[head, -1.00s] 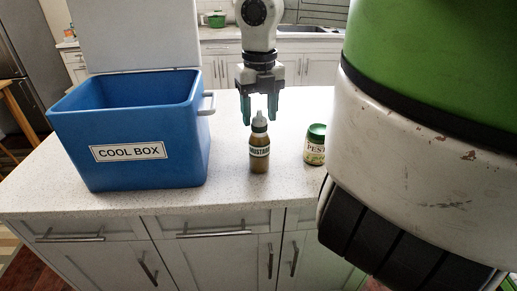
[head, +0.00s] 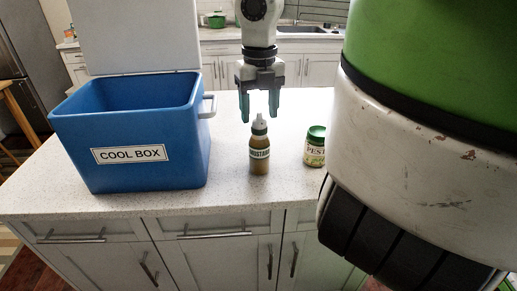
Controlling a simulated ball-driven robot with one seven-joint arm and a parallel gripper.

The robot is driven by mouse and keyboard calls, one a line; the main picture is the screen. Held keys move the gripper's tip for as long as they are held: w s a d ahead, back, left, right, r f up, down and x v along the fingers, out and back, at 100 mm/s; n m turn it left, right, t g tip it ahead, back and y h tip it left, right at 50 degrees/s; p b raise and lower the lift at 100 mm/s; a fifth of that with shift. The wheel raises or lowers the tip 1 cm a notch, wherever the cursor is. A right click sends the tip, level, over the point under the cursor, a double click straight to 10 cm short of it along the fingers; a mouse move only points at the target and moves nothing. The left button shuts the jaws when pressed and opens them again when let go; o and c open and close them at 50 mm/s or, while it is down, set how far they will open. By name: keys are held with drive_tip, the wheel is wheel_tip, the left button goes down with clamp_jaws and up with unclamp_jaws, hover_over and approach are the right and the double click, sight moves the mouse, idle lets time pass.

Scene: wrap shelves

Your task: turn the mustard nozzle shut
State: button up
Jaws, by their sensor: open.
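The mustard bottle (head: 259,152) stands upright on the white speckled counter, with a brown body, a label reading MUSTARD and a green cap. Its pale grey nozzle (head: 259,118) points up at the top. My gripper (head: 259,116) hangs straight down above the bottle. Its two green fingers are open, one on each side of the nozzle tip in the picture. Nothing is held between them. I cannot tell from this view whether the fingers are exactly in line with the nozzle in depth, or whether the nozzle is open.
A blue cool box (head: 128,135) with its pale lid raised stands left of the bottle. A pesto jar (head: 314,148) with a green lid stands close to the right. My own body blocks the right side.

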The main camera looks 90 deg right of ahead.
drive_tip(key=shift+r+p, duration=1.3)
drive_tip(key=shift+r, duration=1.5)
